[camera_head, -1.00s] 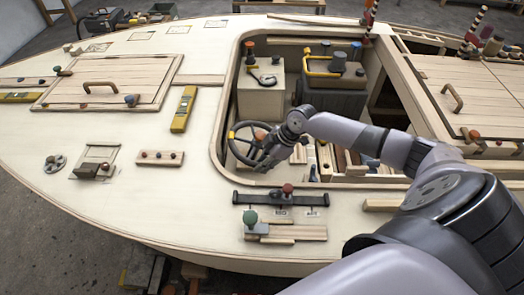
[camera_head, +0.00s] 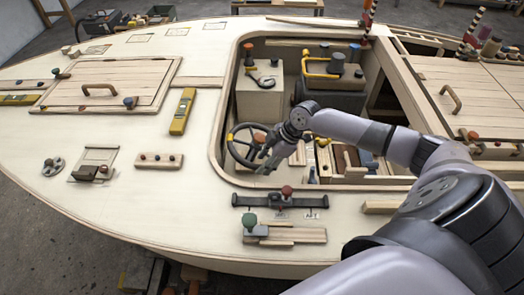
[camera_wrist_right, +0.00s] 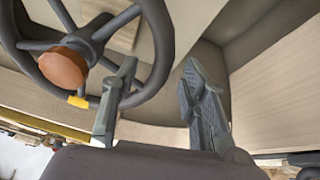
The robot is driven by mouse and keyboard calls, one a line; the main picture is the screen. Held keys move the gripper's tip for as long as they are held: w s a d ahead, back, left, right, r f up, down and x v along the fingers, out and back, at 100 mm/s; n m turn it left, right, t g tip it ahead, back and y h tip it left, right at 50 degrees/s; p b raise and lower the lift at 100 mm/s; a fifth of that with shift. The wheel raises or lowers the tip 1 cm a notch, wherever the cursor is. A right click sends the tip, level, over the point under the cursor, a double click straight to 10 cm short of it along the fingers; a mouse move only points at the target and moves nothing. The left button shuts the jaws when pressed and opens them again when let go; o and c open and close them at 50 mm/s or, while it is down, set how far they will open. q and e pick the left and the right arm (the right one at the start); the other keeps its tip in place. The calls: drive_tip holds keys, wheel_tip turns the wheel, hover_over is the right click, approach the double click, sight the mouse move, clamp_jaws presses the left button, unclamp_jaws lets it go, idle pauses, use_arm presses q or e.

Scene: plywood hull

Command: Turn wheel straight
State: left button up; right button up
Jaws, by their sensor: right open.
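The steering wheel (camera_head: 231,150) stands in the open cockpit, with a dark rim, dark spokes and an orange-brown hub. A yellow mark sits on its rim at the upper left. In the right wrist view the wheel (camera_wrist_right: 158,40) fills the upper left, with its yellow mark at the bottom of the rim. My right gripper (camera_head: 267,159) is open at the wheel's right side. In the wrist view its fingers (camera_wrist_right: 160,82) are spread, one overlapping the rim and the other beyond its outer edge. I cannot tell whether they touch it. My left gripper is not in view.
A pale box (camera_head: 260,95) and a dark box with a yellow handle (camera_head: 322,68) stand behind the wheel. The cockpit's pale coaming surrounds the arm. A black bar (camera_head: 262,201) and a green knob (camera_head: 249,220) lie on the near deck.

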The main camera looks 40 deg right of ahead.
drive_tip(key=v, duration=1)
